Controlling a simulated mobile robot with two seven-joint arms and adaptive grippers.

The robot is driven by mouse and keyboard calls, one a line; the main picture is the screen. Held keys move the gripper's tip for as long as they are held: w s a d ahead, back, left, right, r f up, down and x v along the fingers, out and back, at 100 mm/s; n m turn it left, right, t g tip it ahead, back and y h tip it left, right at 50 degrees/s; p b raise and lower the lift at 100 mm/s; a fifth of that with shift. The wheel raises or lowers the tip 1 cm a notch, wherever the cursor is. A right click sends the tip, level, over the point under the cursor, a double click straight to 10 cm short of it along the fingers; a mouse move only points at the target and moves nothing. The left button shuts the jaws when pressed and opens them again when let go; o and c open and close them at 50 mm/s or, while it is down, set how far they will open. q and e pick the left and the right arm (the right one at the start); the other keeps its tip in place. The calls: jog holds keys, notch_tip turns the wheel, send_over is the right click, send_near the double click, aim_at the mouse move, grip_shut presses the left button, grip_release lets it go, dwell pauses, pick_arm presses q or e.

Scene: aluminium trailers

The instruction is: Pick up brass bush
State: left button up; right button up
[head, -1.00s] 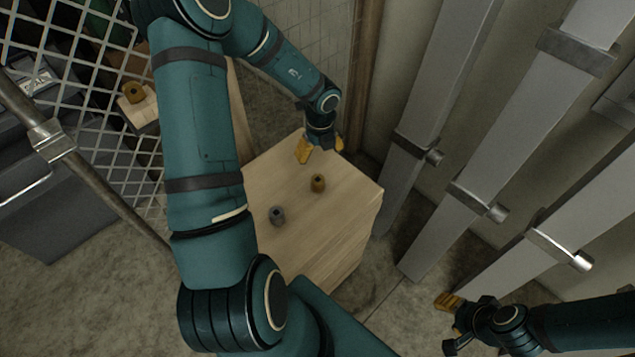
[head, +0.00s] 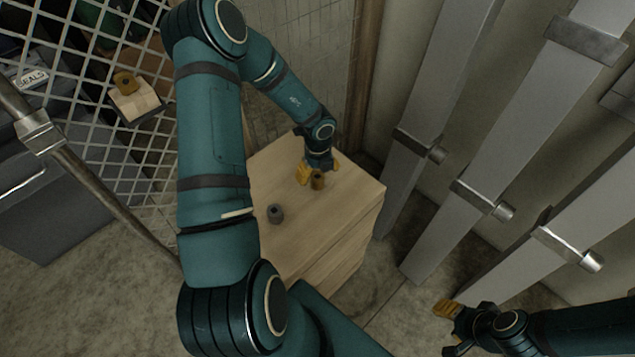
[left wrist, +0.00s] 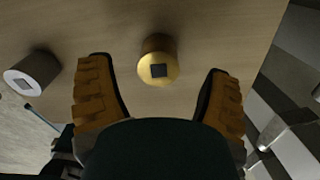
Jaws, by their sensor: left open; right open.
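The brass bush (head: 318,181) stands on the wooden block table, close to my left gripper's fingers. In the left wrist view the brass bush (left wrist: 158,62) shows a gold end face with a dark square in it. It lies between the lines of the two fingers, just beyond their tips, and neither finger touches it. My left gripper (head: 319,172) is open and empty; its yellow fingers also show in the left wrist view (left wrist: 160,80). My right gripper (head: 447,326) is open and empty at the lower right, away from the table.
A grey bush (head: 275,213) stands on the wooden table (head: 330,228), left of the brass one; it also shows in the left wrist view (left wrist: 32,74). A mesh panel (head: 110,150) is at left, with another brass-coloured piece (head: 126,82) behind it. Grey metal beams (head: 450,130) stand at right.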

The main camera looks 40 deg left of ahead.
aim_at(318, 176)
pick_arm(q)
notch_tip(318, 176, down, 3)
jog(key=shift+b, duration=0.4)
jog(key=shift+r, duration=0.1)
grip_shut()
jog(key=shift+r, duration=0.1)
